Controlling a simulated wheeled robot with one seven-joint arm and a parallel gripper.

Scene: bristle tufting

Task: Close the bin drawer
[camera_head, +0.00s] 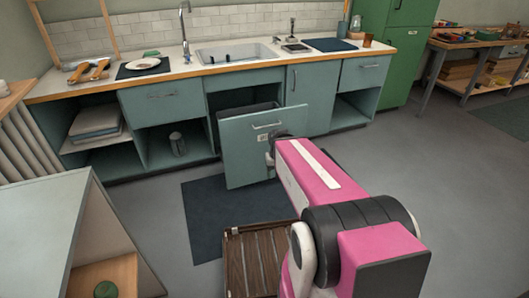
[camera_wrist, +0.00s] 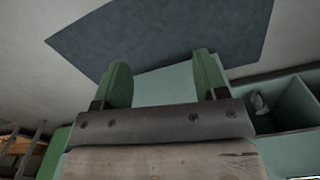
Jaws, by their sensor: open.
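The bin drawer (camera_head: 245,165) is pulled out from under the sink counter, its teal front standing clear of the cabinet. A bar handle (camera_head: 267,125) crosses the upper part of that front. Behind it, a dark bin (camera_head: 243,108) partly shows inside. My pink arm reaches to the right part of the drawer front, and its end hides some of it in the head view. In the wrist view my gripper (camera_wrist: 162,62) has two green fingers spread apart with nothing held between them. The teal drawer front (camera_wrist: 165,85) shows behind and between the fingers. Whether they touch it is unclear.
A dark mat (camera_head: 205,220) lies on the floor below the drawer. A slatted wooden crate (camera_head: 250,262) stands near my arm. A grey-topped unit (camera_head: 40,215) is at the left. Open shelves flank the sink cabinet. The floor at right is clear.

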